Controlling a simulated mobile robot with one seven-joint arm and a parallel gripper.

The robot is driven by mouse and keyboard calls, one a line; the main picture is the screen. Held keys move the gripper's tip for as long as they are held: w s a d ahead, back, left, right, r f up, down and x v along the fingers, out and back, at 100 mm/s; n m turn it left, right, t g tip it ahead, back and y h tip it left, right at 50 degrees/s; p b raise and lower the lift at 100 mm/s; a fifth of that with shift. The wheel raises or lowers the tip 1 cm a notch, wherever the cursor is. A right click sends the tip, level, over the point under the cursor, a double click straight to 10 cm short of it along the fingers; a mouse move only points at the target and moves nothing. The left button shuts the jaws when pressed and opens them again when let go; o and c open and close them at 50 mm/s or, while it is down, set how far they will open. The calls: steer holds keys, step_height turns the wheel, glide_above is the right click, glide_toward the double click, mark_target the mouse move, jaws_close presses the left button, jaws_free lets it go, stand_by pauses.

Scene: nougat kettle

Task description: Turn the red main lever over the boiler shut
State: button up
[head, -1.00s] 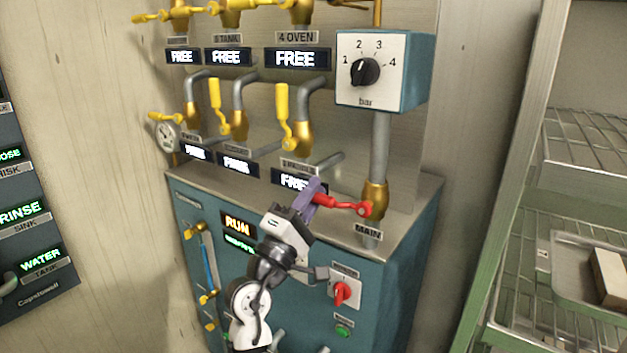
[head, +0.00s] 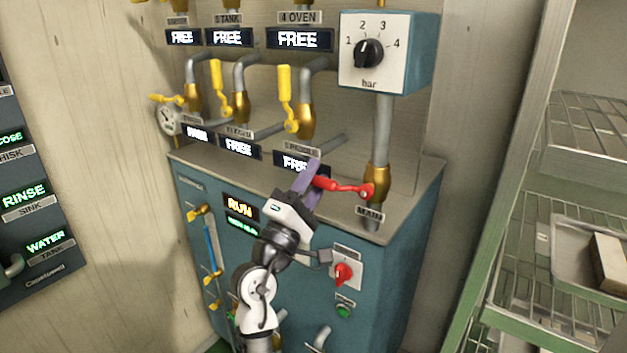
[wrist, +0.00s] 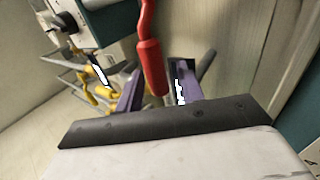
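The red main lever (head: 345,186) sticks out to the left, roughly level, from a brass valve (head: 376,186) on the thick upright pipe. The MAIN plate (head: 369,213) is just below the valve. My gripper (head: 308,178) is at the handle's free left end, its purple fingers upright beside it. In the wrist view the red handle (wrist: 151,67) lies between the two purple fingers of my gripper (wrist: 160,85). Narrow gaps seem to show beside the handle, so the fingers look open around it. Contact cannot be made out.
The teal boiler (head: 392,262) stands under the lever. A pressure dial box (head: 410,55) is above it. Yellow levers (head: 287,97) and FREE displays (head: 300,39) are to the left. A wire shelf (head: 590,130) stands at the right.

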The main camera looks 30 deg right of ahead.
steer(key=b+v, duration=0.5)
steer(key=v, duration=0.8)
steer(key=shift+s+a+f, duration=0.15)
steer(key=shift+a+f, duration=0.05)
steer(key=shift+a, duration=0.05)
